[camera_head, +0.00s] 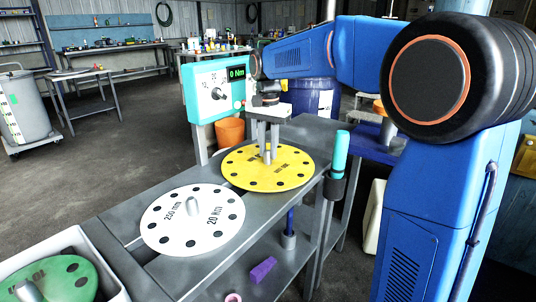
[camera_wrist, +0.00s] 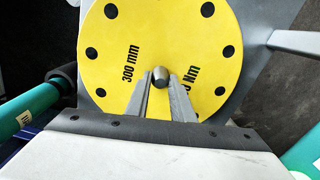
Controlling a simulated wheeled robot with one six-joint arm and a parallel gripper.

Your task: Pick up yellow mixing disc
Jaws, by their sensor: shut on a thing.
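The yellow mixing disc (camera_head: 241,171) lies flat at the far end of the grey bench, with black holes around its rim. In the wrist view the yellow disc (camera_wrist: 203,48) fills the upper middle, with "300 mm" printed on it and a metal knob (camera_wrist: 160,73) at its centre. My gripper (camera_head: 267,150) reaches down from above, its fingers shut on the knob. In the wrist view my gripper (camera_wrist: 161,80) has a fingertip on each side of the knob. I cannot tell whether the disc is touching the bench.
A white disc (camera_head: 166,218) marked 250 mm and 20 Nm lies nearer on the bench (camera_head: 118,225). A green disc (camera_head: 62,277) sits in a white bin (camera_head: 75,238) at lower left. A teal control box (camera_head: 208,95) reading 0 Nm and a teal-handled tool (camera_head: 340,152) stand close by.

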